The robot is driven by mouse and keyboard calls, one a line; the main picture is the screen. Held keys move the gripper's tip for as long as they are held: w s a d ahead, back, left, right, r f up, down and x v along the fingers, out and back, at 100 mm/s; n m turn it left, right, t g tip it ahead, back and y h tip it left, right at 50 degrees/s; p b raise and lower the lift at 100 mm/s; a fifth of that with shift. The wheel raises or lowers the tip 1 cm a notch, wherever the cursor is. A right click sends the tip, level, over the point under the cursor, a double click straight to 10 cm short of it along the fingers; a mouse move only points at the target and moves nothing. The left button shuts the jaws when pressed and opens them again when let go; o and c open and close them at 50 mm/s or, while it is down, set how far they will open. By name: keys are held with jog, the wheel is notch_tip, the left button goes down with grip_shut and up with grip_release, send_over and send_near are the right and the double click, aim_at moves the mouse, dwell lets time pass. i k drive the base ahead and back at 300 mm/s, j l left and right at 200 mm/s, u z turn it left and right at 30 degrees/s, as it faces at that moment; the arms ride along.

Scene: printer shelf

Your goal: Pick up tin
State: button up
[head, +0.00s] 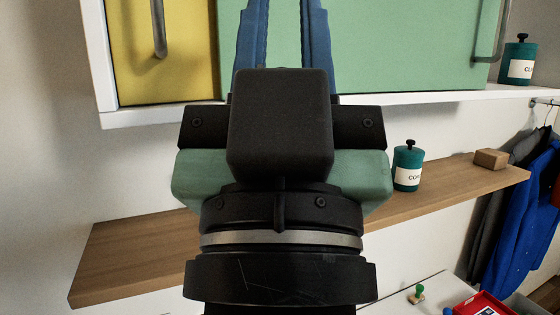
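A teal tin (408,166) with a black knobbed lid and a white label, partly readable as "CO", stands upright on the wooden shelf, right of my gripper's body. A second teal tin (519,60) with a white label stands upright at the upper right, on the white shelf end beside the green cabinet. My gripper (284,25) points up the picture in front of the green cabinet door. Its two blue fingers are apart, with nothing visible between them. The fingertips run out past the top edge. My gripper is not touching either visible tin.
A small brown block (491,159) lies on the wooden shelf (130,252) right of the nearer tin. Cabinet doors, yellow (190,60) and green (420,45), have metal handles. Below right are a green-handled stamp (417,293) and a red tray (466,308). Clothes (520,225) hang at right.

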aim_at(517, 64)
jog(key=k+l, duration=0.1)
jog(key=l, duration=0.3)
jog(key=k+l, duration=0.1)
jog(key=l, duration=0.35)
jog(key=l+u, duration=0.1)
jog(key=l, duration=0.35)
jog(key=k+l, duration=0.15)
jog(key=l, duration=0.25)
jog(key=k+l+u, duration=0.1)
jog(key=l, duration=0.3)
jog(key=k+l, duration=0.15)
jog(key=l, duration=0.25)
jog(key=k+l, duration=0.1)
jog(key=l, duration=0.35)
jog(key=z, duration=0.15)
jog(key=i+l+u, duration=0.1)
jog(key=u, duration=0.5)
jog(key=i+l+u, duration=0.1)
jog(key=l, duration=0.25)
jog(key=i+l+u, duration=0.25)
jog(key=i+l, duration=0.15)
jog(key=l, duration=0.35)
jog(key=i+l+u, duration=0.1)
jog(key=l, duration=0.3)
jog(key=i+l+u, duration=0.15)
jog(key=l, duration=0.25)
jog(key=i+l+u, duration=0.1)
jog(key=l, duration=0.3)
